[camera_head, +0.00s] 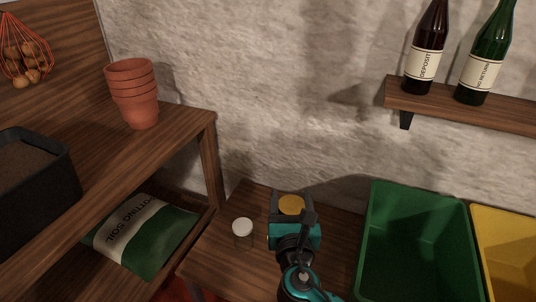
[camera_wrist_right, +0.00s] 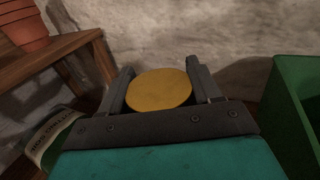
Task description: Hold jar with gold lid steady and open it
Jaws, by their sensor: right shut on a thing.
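The jar's gold lid (camera_head: 291,205) shows between the fingers of my right gripper (camera_head: 291,202), above the small wooden table. In the right wrist view the round gold lid (camera_wrist_right: 159,90) sits between the two dark fingers of my right gripper (camera_wrist_right: 160,85), which is shut on the jar. The jar's body is hidden below the lid and behind the gripper. I cannot tell whether the jar rests on the table. My left gripper is in neither view.
A jar with a white lid (camera_head: 242,227) stands left of my right gripper on the small table (camera_head: 215,250). A green crate (camera_head: 375,215) and a yellow crate (camera_head: 508,240) are to the right. A wooden shelf unit (camera_head: 185,125) with terracotta pots (camera_head: 133,92) stands left. Bottles stand on a wall shelf (camera_head: 515,118).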

